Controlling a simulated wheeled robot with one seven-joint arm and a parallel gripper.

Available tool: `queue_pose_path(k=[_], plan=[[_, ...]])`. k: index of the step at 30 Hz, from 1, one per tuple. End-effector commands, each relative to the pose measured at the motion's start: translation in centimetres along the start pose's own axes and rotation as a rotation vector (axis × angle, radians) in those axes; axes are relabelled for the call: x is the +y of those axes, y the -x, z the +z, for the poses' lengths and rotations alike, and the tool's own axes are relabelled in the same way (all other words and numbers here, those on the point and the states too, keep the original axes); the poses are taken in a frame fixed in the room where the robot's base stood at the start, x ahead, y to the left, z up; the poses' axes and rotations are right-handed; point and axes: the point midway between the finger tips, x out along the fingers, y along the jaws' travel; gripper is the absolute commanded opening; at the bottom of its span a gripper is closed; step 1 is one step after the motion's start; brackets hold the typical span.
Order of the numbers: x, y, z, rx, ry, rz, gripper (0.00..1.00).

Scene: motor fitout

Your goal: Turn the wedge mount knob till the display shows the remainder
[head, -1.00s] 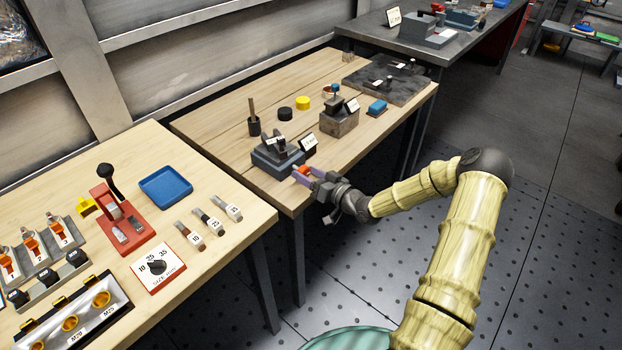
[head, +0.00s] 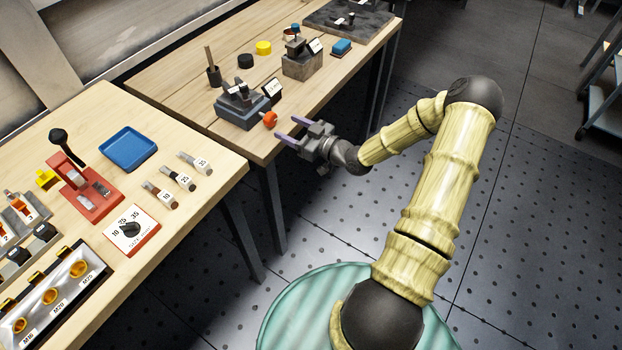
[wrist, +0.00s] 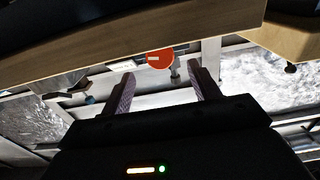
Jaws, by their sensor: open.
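In the wrist view the knob (wrist: 159,58) is a round red-orange face with a white mark, beyond and between the open fingertips (wrist: 161,76).
The nearer bench holds a blue tray (head: 128,148), a red lever stand (head: 88,197) and a dial plate (head: 132,231).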

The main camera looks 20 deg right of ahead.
Motion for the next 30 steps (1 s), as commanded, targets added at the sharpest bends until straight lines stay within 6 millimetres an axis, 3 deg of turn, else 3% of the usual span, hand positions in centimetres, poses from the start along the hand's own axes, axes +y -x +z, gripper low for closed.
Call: queue_pose_path(k=[12,21,25,30], plan=[[0.1,6.8,0.1,-0.002,-0.002,0.003,0.61],[0.1,10.6,0.0,-0.001,-0.002,0.003,0.61],[0.0,12.0,0.0,-0.002,-0.002,0.002,0.61],[-0.4,10.7,0.9,-0.127,-0.003,-0.002,0.61]])
